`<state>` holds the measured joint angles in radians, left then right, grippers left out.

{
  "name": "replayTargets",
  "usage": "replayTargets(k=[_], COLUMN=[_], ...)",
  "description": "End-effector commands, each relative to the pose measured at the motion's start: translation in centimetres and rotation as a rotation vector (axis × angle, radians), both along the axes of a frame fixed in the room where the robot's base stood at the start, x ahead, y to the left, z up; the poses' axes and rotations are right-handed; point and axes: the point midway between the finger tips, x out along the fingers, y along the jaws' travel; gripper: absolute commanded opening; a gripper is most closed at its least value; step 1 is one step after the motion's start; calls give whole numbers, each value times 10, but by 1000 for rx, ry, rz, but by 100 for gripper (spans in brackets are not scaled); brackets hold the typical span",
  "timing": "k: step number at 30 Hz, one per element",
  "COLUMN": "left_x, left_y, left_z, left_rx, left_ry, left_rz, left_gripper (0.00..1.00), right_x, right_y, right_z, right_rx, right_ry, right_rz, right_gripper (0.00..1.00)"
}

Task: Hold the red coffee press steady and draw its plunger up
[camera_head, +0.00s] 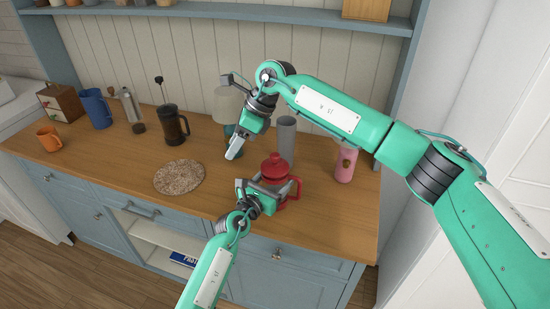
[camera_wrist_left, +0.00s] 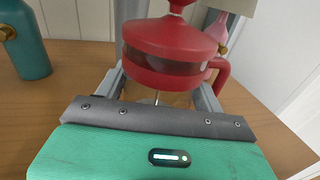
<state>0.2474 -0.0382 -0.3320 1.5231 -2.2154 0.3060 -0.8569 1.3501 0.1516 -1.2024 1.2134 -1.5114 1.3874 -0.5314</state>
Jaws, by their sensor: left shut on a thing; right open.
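The red coffee press (camera_head: 273,170) stands upright at the front right of the wooden counter, its handle to the right. Its domed lid and the base of its knob show large in the left wrist view (camera_wrist_left: 170,50). My left gripper (camera_head: 263,190) is shut on the press body, one finger on each side, and partly hides it from the front. The plunger knob (camera_head: 276,157) sits low, close above the lid. My right gripper (camera_head: 234,150) is open and empty, apart from the press, to the upper left of its knob.
A grey cylinder (camera_head: 286,138) stands just behind the press, and a pink container (camera_head: 345,165) to its right. A round speckled mat (camera_head: 179,177) lies to the left. A dark press (camera_head: 172,125), blue jug (camera_head: 96,108) and orange mug (camera_head: 49,139) stand farther left.

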Motion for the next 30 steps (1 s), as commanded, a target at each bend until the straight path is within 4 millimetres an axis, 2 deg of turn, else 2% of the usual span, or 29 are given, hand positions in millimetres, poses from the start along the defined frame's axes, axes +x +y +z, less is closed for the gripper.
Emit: replayTargets(k=[3,7,11,14,17,23,26,30], left_x=[0,0,0,0,0,0,0,0], left_y=[0,0,0,0,0,0,0,0], left_z=[0,0,0,0,0,0,0,0], left_rx=[0,0,0,0,0,0,0,1], left_ry=[0,0,0,0,0,0,0,1], left_rz=[1,1,1,1,1,1,1,0], left_gripper=[38,38,38,38,38,38,38,38], right_x=[-10,-13,-10,-4,4,15,12,-1], right_y=[23,37,40,31,13,-48,-84,-133], right_z=[-2,4,13,18,16,-6,-25,-50], right_rx=[206,422,626,765,880,1011,1026,1006], right_ry=[28,43,50,44,25,-71,-148,-266], right_rz=[-7,-44,-111,-183,-267,-442,-515,-585], right_gripper=[47,47,47,47,47,47,47,47])
